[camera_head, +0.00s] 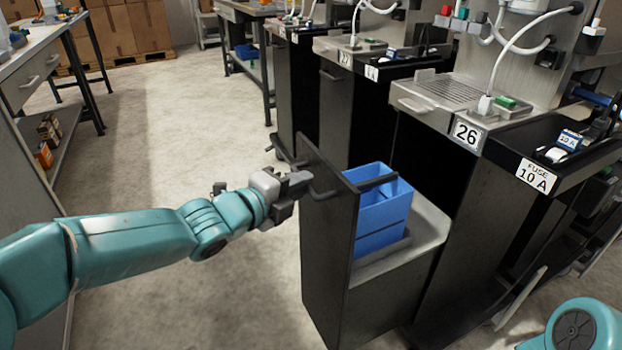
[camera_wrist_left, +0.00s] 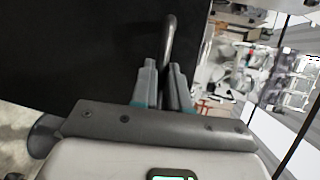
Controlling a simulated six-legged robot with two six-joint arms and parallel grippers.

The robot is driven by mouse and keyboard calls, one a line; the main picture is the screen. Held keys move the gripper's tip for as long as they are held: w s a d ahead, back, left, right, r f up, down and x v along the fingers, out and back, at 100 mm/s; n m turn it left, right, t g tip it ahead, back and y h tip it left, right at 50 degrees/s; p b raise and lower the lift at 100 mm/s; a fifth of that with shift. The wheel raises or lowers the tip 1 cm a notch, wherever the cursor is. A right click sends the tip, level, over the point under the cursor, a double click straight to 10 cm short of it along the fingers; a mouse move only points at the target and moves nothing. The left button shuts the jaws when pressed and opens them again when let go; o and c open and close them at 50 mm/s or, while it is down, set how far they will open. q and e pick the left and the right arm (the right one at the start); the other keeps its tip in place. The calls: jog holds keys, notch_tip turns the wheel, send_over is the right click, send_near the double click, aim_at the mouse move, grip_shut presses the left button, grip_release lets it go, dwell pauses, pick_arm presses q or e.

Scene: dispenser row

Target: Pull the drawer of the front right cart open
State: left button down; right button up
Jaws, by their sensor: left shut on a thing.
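The front right cart's drawer (camera_head: 327,245) is pulled out toward the left, with its tall black front panel standing clear of the cart body. In the left wrist view the handle (camera_wrist_left: 169,40) runs between the two fingertips (camera_wrist_left: 163,80), against the dark panel. Of my right arm only a teal part shows at the lower right; its gripper is not in view.
More black carts (camera_head: 345,100) stand in a row behind. A workbench (camera_head: 30,75) stands at the left. The concrete floor (camera_head: 150,150) between is clear.

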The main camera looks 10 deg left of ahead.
pick_arm(q)
jog(key=shift+s+a, duration=0.15)
jog(key=c, duration=1.1)
grip_release()
jog(key=shift+c, duration=0.2)
jog(key=p+v, duration=0.4)
jog(key=v, duration=1.2)
jog(key=shift+r, duration=0.1)
